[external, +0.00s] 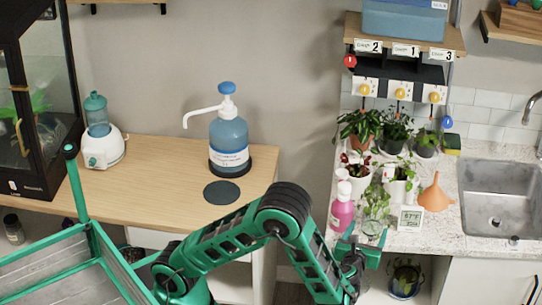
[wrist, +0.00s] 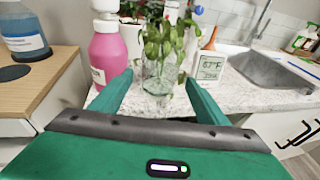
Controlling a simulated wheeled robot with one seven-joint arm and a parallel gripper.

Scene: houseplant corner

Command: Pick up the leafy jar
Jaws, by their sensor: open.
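The leafy jar (external: 374,222) is a clear glass jar with green leafy stems, standing upright near the front edge of the speckled counter. In the wrist view the jar (wrist: 158,76) sits straight ahead, between and beyond my two green fingers. My gripper (wrist: 157,92) is open and empty, with the fingers apart on either side of the jar's line. In the external view my gripper (external: 358,252) is at the counter's front edge, just in front of the jar. I cannot tell the exact gap to the glass.
A pink pump bottle (wrist: 105,55) stands close left of the jar. A small white display (wrist: 210,66) stands close right. Potted plants (external: 398,185) and an orange funnel (external: 435,194) are behind. The sink (external: 500,190) is at the right. A blue pump bottle (external: 229,140) stands on the wooden table.

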